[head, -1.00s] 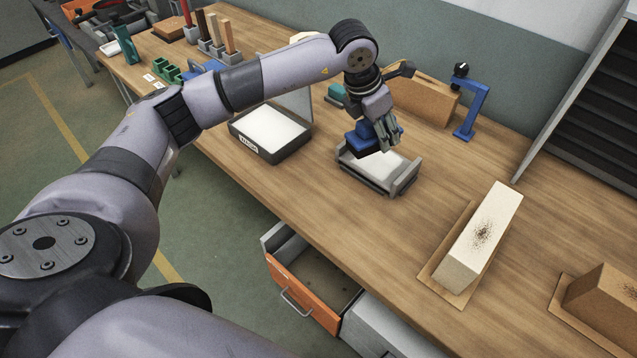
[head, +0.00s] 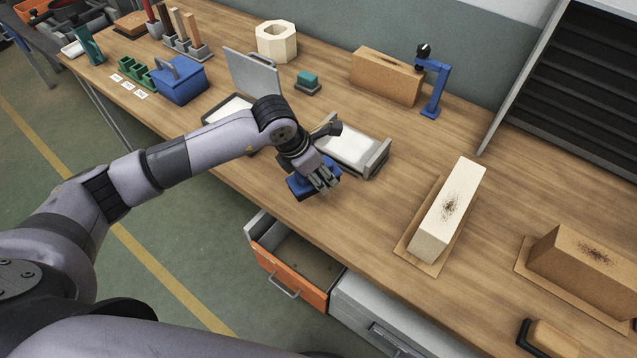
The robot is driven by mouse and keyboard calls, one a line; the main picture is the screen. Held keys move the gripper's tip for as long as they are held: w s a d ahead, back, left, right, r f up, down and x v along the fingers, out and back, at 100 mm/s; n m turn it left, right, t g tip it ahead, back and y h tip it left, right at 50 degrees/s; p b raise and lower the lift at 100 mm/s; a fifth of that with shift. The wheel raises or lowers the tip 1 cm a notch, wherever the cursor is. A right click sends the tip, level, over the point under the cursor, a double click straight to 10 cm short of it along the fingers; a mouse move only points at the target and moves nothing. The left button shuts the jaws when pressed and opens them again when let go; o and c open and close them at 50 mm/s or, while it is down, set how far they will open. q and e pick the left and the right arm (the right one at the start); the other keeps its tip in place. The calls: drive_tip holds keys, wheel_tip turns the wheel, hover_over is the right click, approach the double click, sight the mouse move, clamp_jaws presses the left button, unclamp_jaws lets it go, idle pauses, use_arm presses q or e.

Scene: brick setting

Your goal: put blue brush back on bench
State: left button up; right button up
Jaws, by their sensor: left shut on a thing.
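The blue brush (head: 298,189) is in my left gripper (head: 324,184), which is shut on it. It shows as a blue block under and left of the fingers; part of it is hidden by them. The brush is over the wooden bench (head: 365,215) near its front edge, in front of the grey tray with a white pad (head: 352,148). I cannot tell whether it touches the bench top. My right gripper is not in view.
An orange drawer (head: 290,277) stands open below the front edge. To the right are a pale block (head: 450,210) and a brown block (head: 590,262) on boards. A blue stand (head: 436,90) and blue toolbox (head: 181,82) stand farther back. Bench between brush and pale block is clear.

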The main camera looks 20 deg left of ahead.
sight(319, 197)
use_arm(q)
drive_tip(key=shift+f, duration=0.85)
wheel_tip(319, 197, down, 4)
drive_tip(key=shift+f+p, duration=0.1)
drive_tip(key=shift+p, duration=0.5)
drive_tip(key=shift+f, duration=0.1)
drive_tip(key=shift+f, duration=0.1)
drive_tip(key=shift+f+b, duration=0.15)
drive_tip(key=shift+b, duration=0.15)
drive_tip(key=o, duration=1.1)
